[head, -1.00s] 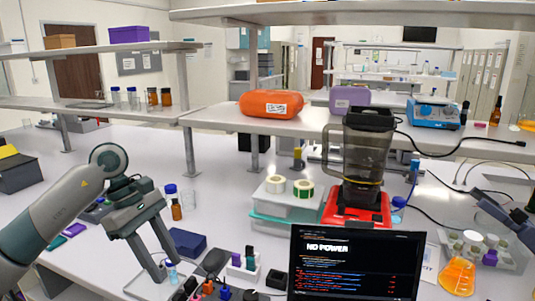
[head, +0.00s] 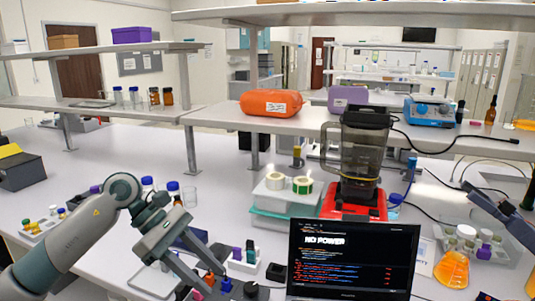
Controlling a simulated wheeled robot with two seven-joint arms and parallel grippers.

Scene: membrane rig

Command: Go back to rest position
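My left arm comes in from the left, and its gripper (head: 200,279) hangs over the front of the bench, tilted down to the right. Its fingers look apart, with nothing seen between them; the tips are close in the picture to small coloured parts.
A laptop (head: 352,262) reading "NO POWER" stands at front centre. Behind it are a red-based blender (head: 362,150) and stacked boxes (head: 287,202). An orange flask (head: 452,269) stands right. Blue-capped bottles (head: 173,190) stand behind my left gripper. A flat tray (head: 152,282) lies below it.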

